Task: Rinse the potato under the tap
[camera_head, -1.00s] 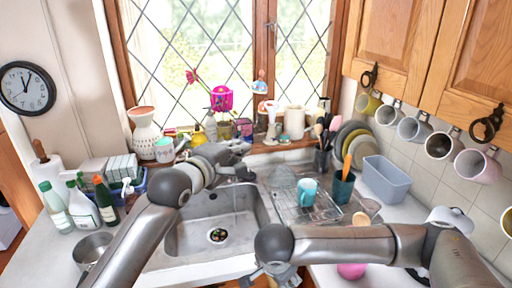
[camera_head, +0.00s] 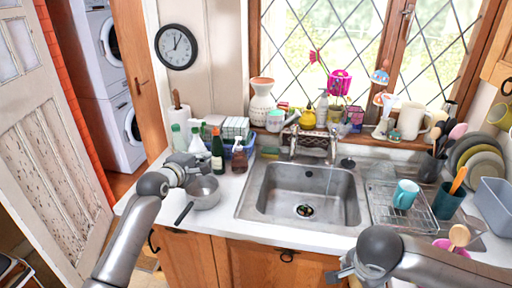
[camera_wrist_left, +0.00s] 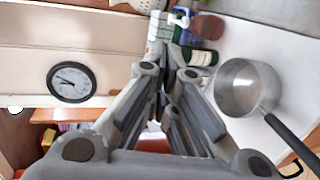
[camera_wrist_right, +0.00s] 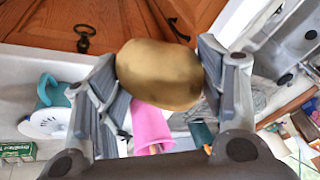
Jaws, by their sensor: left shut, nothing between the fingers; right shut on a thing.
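The potato (camera_wrist_right: 160,75), brown and rounded, is held between the fingers of my right gripper (camera_wrist_right: 158,82) in the right wrist view. In the head view my right gripper (camera_head: 345,272) is in front of the counter edge, and the potato is hidden there. My left gripper (camera_head: 190,168) is shut and empty near the bottles, left of the sink; its closed fingers also show in the left wrist view (camera_wrist_left: 168,85). The metal tap (camera_head: 312,146) stands behind the sink (camera_head: 340,190). The basin looks empty, with a dark drain. I cannot tell whether water runs.
A saucepan (camera_head: 204,192) with a dark handle is just right of my left gripper. Bottles (camera_head: 217,152) stand behind it. A drying rack (camera_head: 380,205) with a blue mug (camera_head: 405,194) is right of the sink. A pink cup (camera_wrist_right: 150,126) is near the potato in the right wrist view.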

